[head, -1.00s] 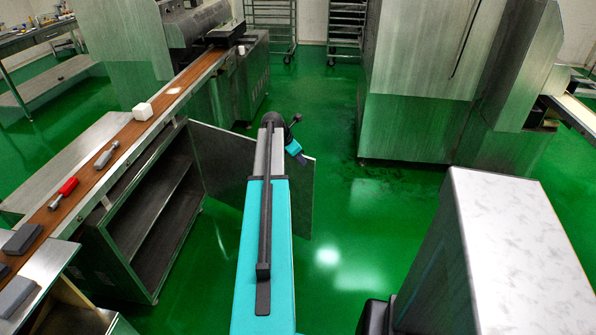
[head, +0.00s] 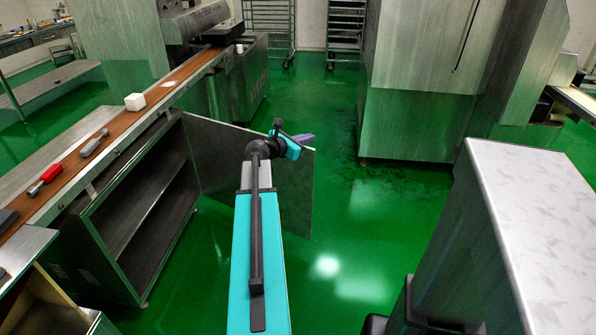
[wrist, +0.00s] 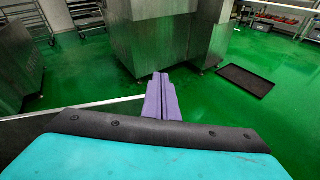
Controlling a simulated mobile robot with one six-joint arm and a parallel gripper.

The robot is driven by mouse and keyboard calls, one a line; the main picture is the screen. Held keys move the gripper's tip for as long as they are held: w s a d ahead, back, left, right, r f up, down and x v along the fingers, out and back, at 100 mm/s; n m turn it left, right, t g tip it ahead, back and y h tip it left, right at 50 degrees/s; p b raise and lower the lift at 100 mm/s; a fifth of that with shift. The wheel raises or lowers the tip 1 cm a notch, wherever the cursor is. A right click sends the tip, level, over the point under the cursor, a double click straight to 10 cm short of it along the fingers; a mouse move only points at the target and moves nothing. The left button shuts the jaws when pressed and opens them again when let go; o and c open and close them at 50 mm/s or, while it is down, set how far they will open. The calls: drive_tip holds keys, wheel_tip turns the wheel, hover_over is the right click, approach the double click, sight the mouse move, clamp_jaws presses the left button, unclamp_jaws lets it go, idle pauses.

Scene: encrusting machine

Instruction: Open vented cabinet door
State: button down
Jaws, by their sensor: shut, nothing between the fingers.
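The cabinet (head: 70,255) under the conveyor stands at the left, with vent slots on its near end. Its shelves show through the open front. The metal door (head: 222,150) is swung well out from the cabinet's far side, into the aisle. My gripper (head: 308,138) shows as purple fingers just above and beyond the door's top edge, near its free end. In the wrist view, the purple fingers of my gripper (wrist: 161,88) are together and empty. The door's pale top edge (wrist: 98,104) runs from the left towards them. I cannot tell whether they touch the door.
Small items, including a white block (head: 135,102) and a red-handled tool (head: 45,178), lie on the brown conveyor belt (head: 115,124). A marble-topped stand (head: 545,215) is close on the right. A large steel machine (head: 415,90) stands beyond. Green floor is free between them.

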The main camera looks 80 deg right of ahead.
drive_tip(key=w+a+f+n+t+h+b, duration=0.1)
drive_tip(key=w+a+f+n+h+b, duration=0.1)
drive_tip(key=f+b, duration=0.6)
drive_tip(key=w+a+f+n+t+h+b, duration=0.1)
drive_tip(key=w+a+f+b, duration=0.3)
drive_tip(key=b, duration=1)
wheel_tip(320, 180, down, 4)
drive_tip(key=w+n+h, duration=0.1)
drive_tip(key=w, duration=0.1)
drive_tip(key=shift+w+a, duration=0.3)
drive_tip(key=shift+w, duration=0.05)
drive_tip(key=shift+s+d+f, duration=0.1)
drive_tip(key=shift+d, duration=0.1)
drive_tip(key=b, duration=0.5)
approach(296, 164)
drive_tip(key=shift+s+d+r, duration=1.95)
drive_tip(key=shift+r, duration=0.3)
drive_tip(key=shift+x, duration=0.9)
drive_tip(key=shift+r, duration=0.1)
